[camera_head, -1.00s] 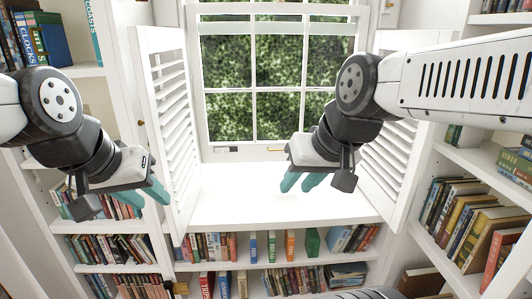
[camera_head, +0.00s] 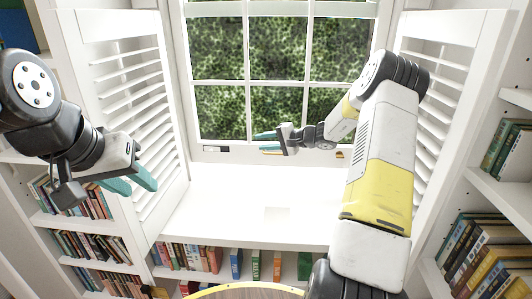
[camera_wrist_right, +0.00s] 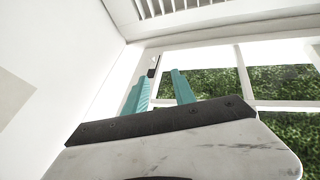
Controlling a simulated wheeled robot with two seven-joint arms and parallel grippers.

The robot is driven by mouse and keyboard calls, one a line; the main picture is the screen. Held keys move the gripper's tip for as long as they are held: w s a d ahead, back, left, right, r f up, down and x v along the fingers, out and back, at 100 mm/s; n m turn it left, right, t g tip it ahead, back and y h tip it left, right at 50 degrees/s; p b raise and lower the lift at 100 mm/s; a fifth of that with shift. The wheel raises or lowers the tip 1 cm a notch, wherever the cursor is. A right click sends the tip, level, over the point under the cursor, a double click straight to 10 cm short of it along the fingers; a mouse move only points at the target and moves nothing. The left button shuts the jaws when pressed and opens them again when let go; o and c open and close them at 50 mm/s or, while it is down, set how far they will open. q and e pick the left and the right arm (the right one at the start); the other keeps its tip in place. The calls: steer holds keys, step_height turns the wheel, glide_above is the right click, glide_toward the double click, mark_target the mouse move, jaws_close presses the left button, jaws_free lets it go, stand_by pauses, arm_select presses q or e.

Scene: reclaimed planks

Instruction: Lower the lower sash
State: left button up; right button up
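The white window's lower sash (camera_head: 247,80) holds several panes with greenery behind. Its bottom rail sits low, just above the white seat; I cannot tell whether a gap lies under it. A small dark fitting (camera_head: 209,149) is at the rail's left and a brass one (camera_head: 339,154) at its right. My right gripper (camera_head: 266,143) is open in front of the rail, with a brass-coloured piece (camera_head: 272,153) by its lower finger; contact cannot be told. In the right wrist view its teal fingers (camera_wrist_right: 160,92) are apart, nothing clearly between them. My left gripper (camera_head: 130,182) is open and empty before the left shutter.
Louvred shutters stand open at the left (camera_head: 130,90) and right (camera_head: 440,100) of the window. The white seat (camera_head: 230,200) is clear. Bookshelves line both sides and the space under the seat. A round yellow-rimmed top (camera_head: 245,288) shows at the bottom edge.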

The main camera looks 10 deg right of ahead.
mark_target(275, 154)
steer(key=w+d+f+m+t+h, duration=0.3)
steer(key=w+d+f+m+t, duration=0.25)
steer(key=d+f, duration=0.7)
steer(key=shift+m, duration=0.35)
steer(key=x, duration=0.8)
steer(key=shift+a+f, duration=0.2)
steer(key=shift+a, duration=0.1)
steer(key=shift+c, duration=0.2)
jaws_close()
steer(key=shift+g, duration=0.25)
steer(key=shift+f, duration=0.15)
